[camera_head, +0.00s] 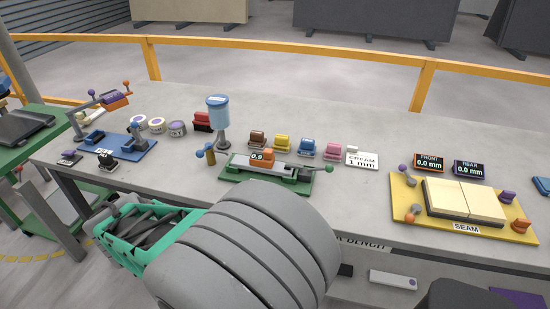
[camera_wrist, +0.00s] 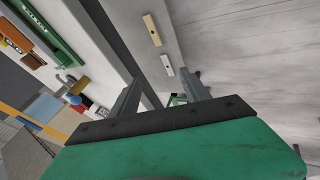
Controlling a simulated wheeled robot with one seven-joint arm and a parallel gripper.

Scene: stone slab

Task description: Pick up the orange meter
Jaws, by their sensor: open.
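The orange meter (camera_head: 429,163) stands on the bench at the right in the head view, with a dark display reading FRONT 0.0 mm. A purple meter (camera_head: 469,169), reading REAR 0.0 mm, stands just right of it. My gripper (camera_wrist: 162,76) shows in the wrist view with its two grey fingers apart and nothing between them. In the head view my arm is at the lower left, in front of the bench and well away from the orange meter. I cannot make out the orange meter in the wrist view.
A yellow SEAM board (camera_head: 408,212) with cream slabs and knobs lies in front of the meters. A white card (camera_head: 361,158) lies to their left. A green fixture (camera_head: 298,186) and several coloured blocks occupy the bench middle. A yellow rail (camera_head: 345,54) runs behind.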

